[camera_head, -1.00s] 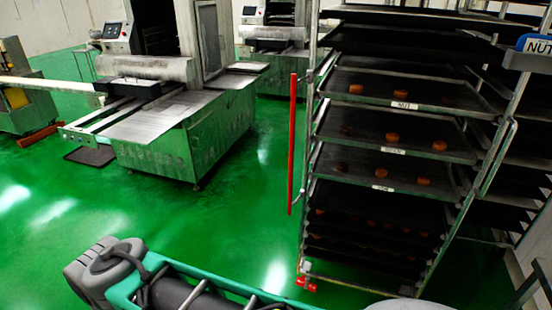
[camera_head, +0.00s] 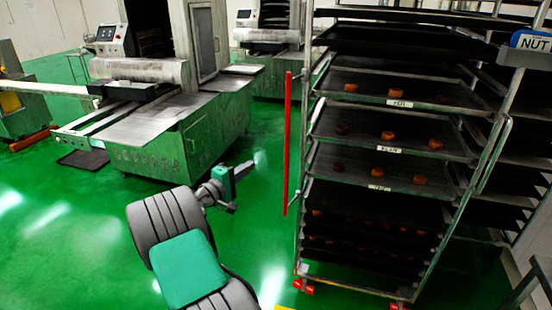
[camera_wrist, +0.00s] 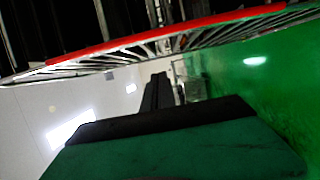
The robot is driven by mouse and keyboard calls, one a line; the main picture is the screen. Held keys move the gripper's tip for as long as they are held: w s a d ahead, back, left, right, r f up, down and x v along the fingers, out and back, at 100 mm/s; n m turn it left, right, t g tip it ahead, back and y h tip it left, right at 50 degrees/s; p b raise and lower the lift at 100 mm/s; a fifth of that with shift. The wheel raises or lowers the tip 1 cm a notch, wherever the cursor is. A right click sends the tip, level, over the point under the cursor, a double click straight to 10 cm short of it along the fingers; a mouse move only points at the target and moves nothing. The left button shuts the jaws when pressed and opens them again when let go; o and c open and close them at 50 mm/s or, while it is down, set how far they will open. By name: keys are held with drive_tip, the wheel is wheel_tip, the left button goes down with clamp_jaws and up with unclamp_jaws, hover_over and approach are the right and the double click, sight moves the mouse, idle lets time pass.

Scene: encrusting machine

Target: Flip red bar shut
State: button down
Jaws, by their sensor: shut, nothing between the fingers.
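The red bar (camera_head: 287,143) stands upright along the left side of the tray rack (camera_head: 300,215) in the head view, swung out from the trays' open front. In the wrist view the red bar (camera_wrist: 165,35) crosses the top of the picture, above the fingers. My gripper (camera_head: 236,186) is left of the bar's lower half in the head view, apart from it in the picture. The wrist view shows its dark fingers (camera_wrist: 158,90) together with nothing between them.
The rack holds several trays with round brown pieces on them. Metal machines (camera_head: 175,120) stand at the left and back. The green floor (camera_head: 60,220) is clear between the machines and the rack. A blue-edged sign (camera_head: 530,41) is at the upper right.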

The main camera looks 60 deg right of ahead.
drive_tip(key=s+d+p, duration=0.3)
drive_tip(key=s+d, duration=0.2)
drive_tip(key=d, duration=0.5)
drive_tip(key=shift+s, duration=0.2)
drive_tip(key=shift+s+d, duration=0.1)
drive_tip(key=shift+s, duration=0.05)
